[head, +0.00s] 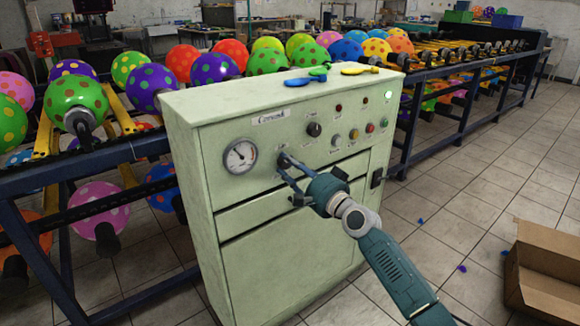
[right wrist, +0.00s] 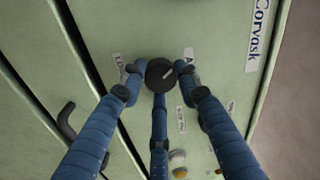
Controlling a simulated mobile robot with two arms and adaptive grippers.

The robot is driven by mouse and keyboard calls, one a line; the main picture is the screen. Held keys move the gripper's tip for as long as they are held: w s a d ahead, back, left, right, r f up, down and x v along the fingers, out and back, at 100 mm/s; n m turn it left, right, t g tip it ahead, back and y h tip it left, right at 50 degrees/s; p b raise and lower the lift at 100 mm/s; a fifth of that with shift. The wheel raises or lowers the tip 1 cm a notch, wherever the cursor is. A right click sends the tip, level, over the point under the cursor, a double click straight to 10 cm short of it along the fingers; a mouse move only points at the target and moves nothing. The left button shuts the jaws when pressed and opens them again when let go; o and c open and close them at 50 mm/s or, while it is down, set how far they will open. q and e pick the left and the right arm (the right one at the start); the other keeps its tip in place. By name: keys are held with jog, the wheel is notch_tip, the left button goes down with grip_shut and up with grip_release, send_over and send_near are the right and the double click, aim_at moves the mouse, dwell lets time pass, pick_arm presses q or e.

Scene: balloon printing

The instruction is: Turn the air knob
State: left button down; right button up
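The pale green control cabinet (head: 290,235) stands in the middle of the head view, with a round gauge (head: 240,156) on its upper left front. My right gripper (head: 288,175) is at the panel just right of the gauge. In the right wrist view its blue fingers (right wrist: 160,82) close around the knob, with one tip on each side and one below. In the head view the fingers partly hide the knob. My left gripper is not in view.
Another dark knob (head: 314,129) and several coloured buttons (head: 354,134) are on the panel. Flat balloons (head: 318,73) lie on the cabinet top. Racks with printed balloons (head: 75,100) stand behind and to the left. An open cardboard box (head: 545,270) is on the floor at right.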

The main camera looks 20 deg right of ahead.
jog(key=o, duration=0.4)
jog(key=shift+s, duration=0.1)
jog(key=v, duration=1.1)
jog(key=shift+s+d, duration=0.2)
jog(key=shift+s, duration=0.15)
